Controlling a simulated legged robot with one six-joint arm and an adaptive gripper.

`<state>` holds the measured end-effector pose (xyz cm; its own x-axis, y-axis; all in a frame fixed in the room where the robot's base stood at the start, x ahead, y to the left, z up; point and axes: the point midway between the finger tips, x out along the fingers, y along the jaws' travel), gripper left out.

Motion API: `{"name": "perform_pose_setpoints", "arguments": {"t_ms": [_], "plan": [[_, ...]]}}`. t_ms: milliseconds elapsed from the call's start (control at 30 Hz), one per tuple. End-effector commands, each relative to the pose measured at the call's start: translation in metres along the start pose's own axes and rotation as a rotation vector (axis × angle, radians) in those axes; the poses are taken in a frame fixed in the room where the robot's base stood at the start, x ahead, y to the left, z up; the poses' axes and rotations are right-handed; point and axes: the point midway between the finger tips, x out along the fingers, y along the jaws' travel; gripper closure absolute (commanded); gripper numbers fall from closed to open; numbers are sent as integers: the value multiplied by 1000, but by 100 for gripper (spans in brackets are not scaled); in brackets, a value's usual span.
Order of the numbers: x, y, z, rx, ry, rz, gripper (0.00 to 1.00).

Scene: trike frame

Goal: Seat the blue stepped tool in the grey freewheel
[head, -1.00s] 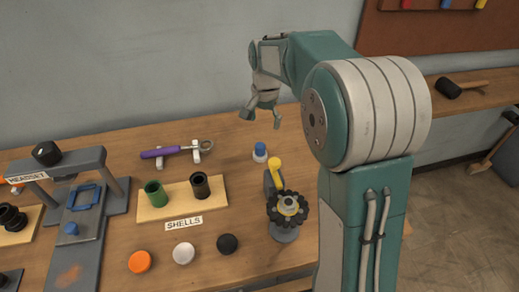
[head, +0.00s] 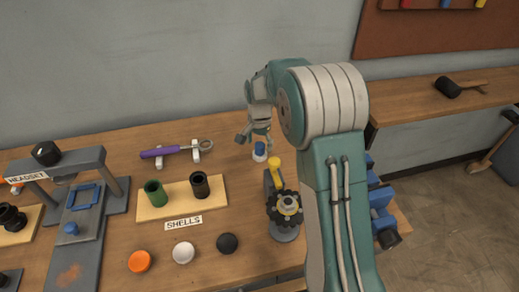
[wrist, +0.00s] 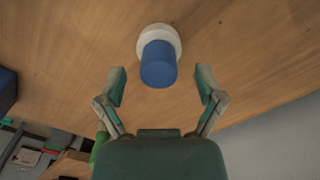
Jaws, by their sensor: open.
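The blue stepped tool (head: 259,149) stands upright with a white round base or holder under it, on the bench near the back. In the wrist view, the blue tool (wrist: 158,64) lies just beyond and between my fingertips. My gripper (head: 255,139) is open and points down just above the tool; it also shows in the wrist view (wrist: 160,85) with nothing between the fingers. The grey freewheel (head: 288,203) appears to sit within the dark toothed ring on a grey stand, nearer the front of the bench.
A yellow-knobbed handle (head: 275,163) rises beside the freewheel stand. Green and black shells stand on a wooden board (head: 168,208). A purple-handled wrench (head: 165,151) rests on white supports. Orange, white and black caps lie in front. A headset fixture (head: 60,160) stands at left.

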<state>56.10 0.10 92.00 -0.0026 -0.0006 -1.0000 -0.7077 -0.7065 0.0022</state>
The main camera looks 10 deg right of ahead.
Motion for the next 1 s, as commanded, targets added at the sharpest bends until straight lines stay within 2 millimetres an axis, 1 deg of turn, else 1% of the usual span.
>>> {"name": "perform_pose_setpoints", "arguments": {"t_ms": [33,133,400,467,500,567,600,1000], "plan": [[8,0,0,0,-1,1,13],[18,0,0,0,0,0,13],[20,0,0,-1,1,-1,13],[20,0,0,-1,1,-1,40],[20,0,0,-1,1,-1,58],[20,0,0,-1,1,-1,84],[20,0,0,-1,1,-1,100],[19,0,0,-1,0,0,100]]}}
